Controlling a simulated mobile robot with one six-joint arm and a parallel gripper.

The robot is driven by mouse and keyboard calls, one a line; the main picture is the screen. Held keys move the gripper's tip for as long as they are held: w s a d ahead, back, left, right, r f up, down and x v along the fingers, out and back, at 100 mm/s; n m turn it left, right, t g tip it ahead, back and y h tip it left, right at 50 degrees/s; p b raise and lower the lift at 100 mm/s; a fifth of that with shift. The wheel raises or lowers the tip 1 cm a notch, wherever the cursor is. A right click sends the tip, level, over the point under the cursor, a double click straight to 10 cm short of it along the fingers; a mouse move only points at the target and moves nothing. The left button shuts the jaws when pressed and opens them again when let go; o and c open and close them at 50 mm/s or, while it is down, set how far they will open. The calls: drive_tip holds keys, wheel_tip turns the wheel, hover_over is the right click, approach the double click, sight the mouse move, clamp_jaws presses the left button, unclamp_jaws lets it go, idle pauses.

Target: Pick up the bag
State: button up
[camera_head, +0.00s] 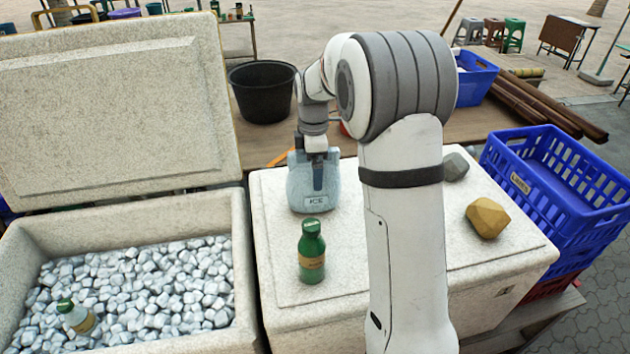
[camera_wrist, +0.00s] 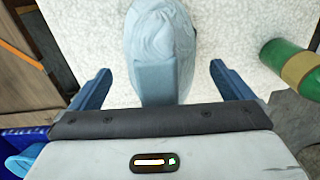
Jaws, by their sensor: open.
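The bag (camera_head: 315,200) is a pale blue ice bag with an "ICE" label, standing on the closed white cooler lid in the head view. In the wrist view the bag (camera_wrist: 163,45) lies between my gripper's two blue fingers, with a gap on each side. My gripper (camera_head: 317,178) is at the bag, pointing down, and is open. In the wrist view my gripper (camera_wrist: 160,85) has its fingers spread wide on either side of the bag. The bag's lower end is partly hidden by the gripper body there.
A green bottle (camera_head: 311,252) stands on the lid (camera_head: 400,285) just in front of the bag. A tan rock (camera_head: 487,218) and a grey rock (camera_head: 455,167) sit to the right. An open cooler (camera_head: 240,225) with ice is at left. A black tub (camera_head: 262,92) stands behind.

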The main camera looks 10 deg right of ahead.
drive_tip(key=shift+f, duration=0.2)
drive_tip(key=c, duration=1.8)
drive_tip(key=shift+r, duration=0.1)
drive_tip(key=shift+c, duration=0.4)
